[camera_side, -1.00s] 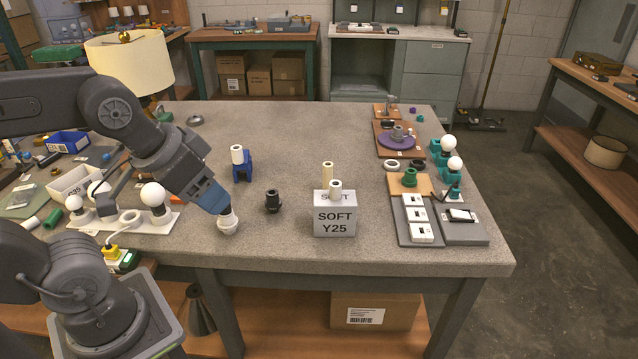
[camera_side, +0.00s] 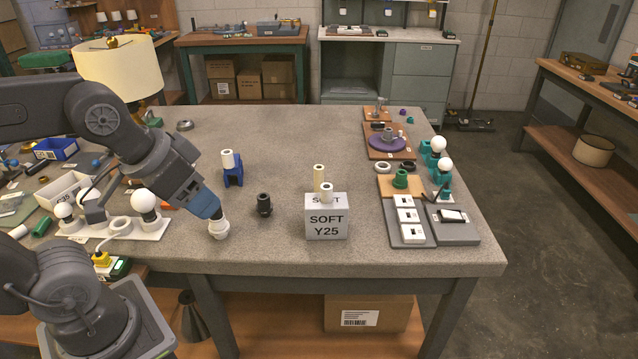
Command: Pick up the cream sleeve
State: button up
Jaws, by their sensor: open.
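The cream sleeve (camera_side: 319,176) is a slim upright tube just behind the grey box marked SOFT Y25, which hides its lower part. A whiter sleeve (camera_side: 326,193) stands on or at the top of that box. Another white sleeve (camera_side: 227,159) sits on a blue stand (camera_side: 233,177). My gripper (camera_side: 217,215) is open and points down near the table's front edge, left of the cream sleeve and well apart from it. A white socket-like part (camera_side: 219,231) is directly at its fingertips; I cannot tell whether the fingers touch it.
The grey box (camera_side: 326,230) stands between the front edge and the cream sleeve. A black socket (camera_side: 264,205) stands between my gripper and the box. Switches, bulbs and a purple disc (camera_side: 387,143) line the right side. The table's back middle is clear.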

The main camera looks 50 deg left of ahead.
jog(key=w+a+r+n, duration=0.1)
jog(key=w, duration=0.5)
jog(key=w+a+r, duration=0.2)
jog(key=w, duration=0.4)
jog(key=n+g+y, duration=0.1)
jog(key=n+y, duration=0.1)
jog(key=n, duration=0.1)
send_over(320, 171)
jog(key=s, duration=0.4)
notch_tip(320, 171, down, 11)
jog(key=x, duration=0.8)
jog(key=shift+w+d+f, duration=0.1)
jog(key=shift+w+f, duration=0.05)
jog(key=shift+w, duration=0.05)
jog(key=shift+s+d+x, duration=0.1)
jog(key=shift+d+x, duration=0.05)
jog(key=shift+x, duration=0.8)
jog(key=shift+s+d+x, duration=0.1)
jog(key=shift+d+x, duration=0.1)
jog(key=shift+x, duration=0.8)
jog(key=shift+s+d+x, duration=0.1)
jog(key=shift+d+x, duration=0.05)
jog(key=shift+x, duration=0.8)
jog(key=shift+a+f, duration=0.1)
jog(key=shift+f, duration=0.05)
jog(key=shift+c, duration=0.2)
jog(key=c, duration=1)
jog(key=shift+o, duration=0.2)
